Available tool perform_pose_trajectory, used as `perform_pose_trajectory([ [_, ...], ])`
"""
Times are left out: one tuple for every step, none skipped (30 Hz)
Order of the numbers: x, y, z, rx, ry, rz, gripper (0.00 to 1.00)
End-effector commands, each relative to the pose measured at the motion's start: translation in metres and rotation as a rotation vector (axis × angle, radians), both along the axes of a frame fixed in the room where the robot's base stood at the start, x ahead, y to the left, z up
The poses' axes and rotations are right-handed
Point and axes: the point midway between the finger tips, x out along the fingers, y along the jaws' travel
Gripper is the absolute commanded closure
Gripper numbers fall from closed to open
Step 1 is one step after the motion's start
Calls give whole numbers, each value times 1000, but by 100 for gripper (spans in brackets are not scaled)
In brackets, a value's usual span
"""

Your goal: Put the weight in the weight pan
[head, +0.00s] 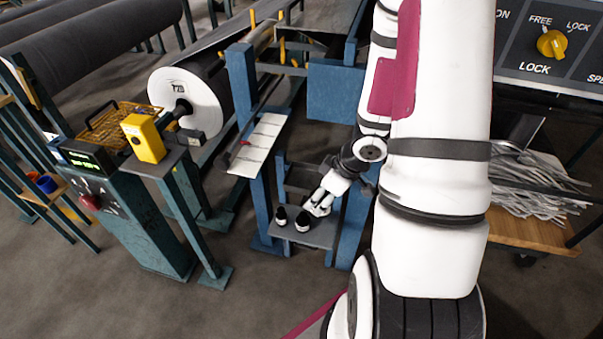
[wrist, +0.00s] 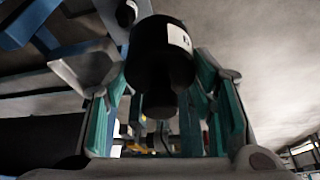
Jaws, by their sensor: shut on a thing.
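My gripper (head: 318,205) is low between the blue posts, at a small grey platform (head: 318,236). It is shut on a black weight (head: 303,222), the right one of two there. In the wrist view this weight (wrist: 160,52) has a white label, and its narrow knob lies between the teal-padded fingers. The other black weight (head: 281,214) stands just left on the platform; part of a weight also shows at the top of the wrist view (wrist: 127,12). I cannot tell whether the held weight touches the platform, or whether that platform is the weight pan.
A pale slotted panel (head: 258,146) slopes above and left of the platform. A large grey roll (head: 190,95) lies behind it. A teal stand with a yellow box (head: 143,138) is at left. A wooden cart with grey strips (head: 530,190) is at right. Floor in front is clear.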

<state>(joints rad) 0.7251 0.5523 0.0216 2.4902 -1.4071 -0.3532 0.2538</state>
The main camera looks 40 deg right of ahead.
Motion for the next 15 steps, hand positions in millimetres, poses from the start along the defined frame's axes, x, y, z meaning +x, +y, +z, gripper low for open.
perform_pose_trajectory([
  [-9,0,4,1,-1,11,100],
  [-12,1,5,0,-1,18,100],
  [-15,1,5,1,-3,26,100],
  [-17,1,5,1,-3,31,100],
  [-17,1,5,0,-3,35,100],
  [-17,0,5,1,-4,40,100],
  [-15,0,5,1,-4,43,100],
  [-13,-2,4,0,-5,45,100],
  [-8,-4,4,-1,-5,45,100],
  [-4,-6,4,-2,-5,46,100],
  [1,-8,3,-2,-5,46,100],
  [8,-10,2,-1,-5,45,100],
  [14,-13,2,-2,-5,47,100],
  [20,-14,2,-1,-5,47,100],
  [27,-17,1,-1,-5,46,100],
])
